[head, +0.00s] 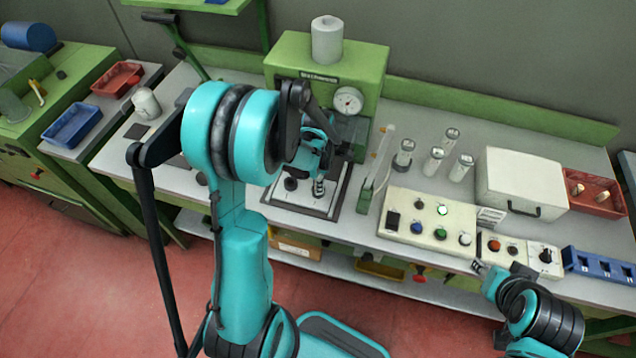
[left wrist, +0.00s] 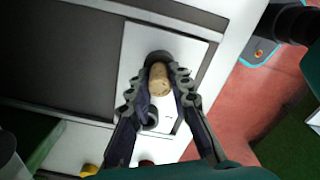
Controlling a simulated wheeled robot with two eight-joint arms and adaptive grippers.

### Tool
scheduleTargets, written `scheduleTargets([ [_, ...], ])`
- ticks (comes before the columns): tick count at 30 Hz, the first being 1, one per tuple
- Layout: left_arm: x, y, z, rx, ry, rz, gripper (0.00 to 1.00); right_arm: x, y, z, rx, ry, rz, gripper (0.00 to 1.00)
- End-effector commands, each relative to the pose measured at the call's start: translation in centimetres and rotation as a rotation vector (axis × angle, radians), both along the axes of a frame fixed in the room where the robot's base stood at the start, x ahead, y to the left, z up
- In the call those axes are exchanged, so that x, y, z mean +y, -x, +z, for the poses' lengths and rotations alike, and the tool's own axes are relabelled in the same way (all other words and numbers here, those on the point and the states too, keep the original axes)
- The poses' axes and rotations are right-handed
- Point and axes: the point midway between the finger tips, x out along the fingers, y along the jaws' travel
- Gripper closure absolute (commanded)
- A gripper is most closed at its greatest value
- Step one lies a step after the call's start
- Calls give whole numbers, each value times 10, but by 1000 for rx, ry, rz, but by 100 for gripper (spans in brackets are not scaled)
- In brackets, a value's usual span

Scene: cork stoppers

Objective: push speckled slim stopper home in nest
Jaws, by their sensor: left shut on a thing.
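The cork stopper (left wrist: 160,80), light brown with darker specks, shows in the left wrist view between the fingertips of my left gripper (left wrist: 156,84). The gripper is shut on it. The stopper's far end is at a dark round nest (left wrist: 158,57) on a white plate (left wrist: 135,62); how deep it sits I cannot tell. In the head view my left gripper (head: 318,182) points down over the plate (head: 305,201) in front of the green press, and it hides the stopper there. My right gripper (head: 482,269) is off at the lower right, before the bench edge; its jaws are too small to read.
A second dark round fitting (head: 290,184) is on the plate beside the gripper. The green press (head: 290,58) with a gauge stands behind. To the right are a button panel (head: 427,222), several capped vials, a white case (head: 520,184) and a red bin (head: 592,195) holding corks.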

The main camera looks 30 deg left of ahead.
Motion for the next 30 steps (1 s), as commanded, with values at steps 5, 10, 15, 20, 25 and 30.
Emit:
scheduleTargets([
  [5,-1,1,-5,2,1,0,88,0,0,-4,0,0,0,60],
  [10,-1,2,-9,4,3,0,90,0,0,-7,0,0,0,60],
  [15,-2,3,-12,6,4,0,86,0,0,-10,0,0,0,60],
  [20,-2,2,-13,6,4,-1,35,0,0,-10,0,0,0,60],
  [25,-1,2,-11,3,3,0,34,0,0,-9,0,0,0,60],
  [30,-1,1,-8,2,2,0,34,0,0,-9,0,0,0,60],
])
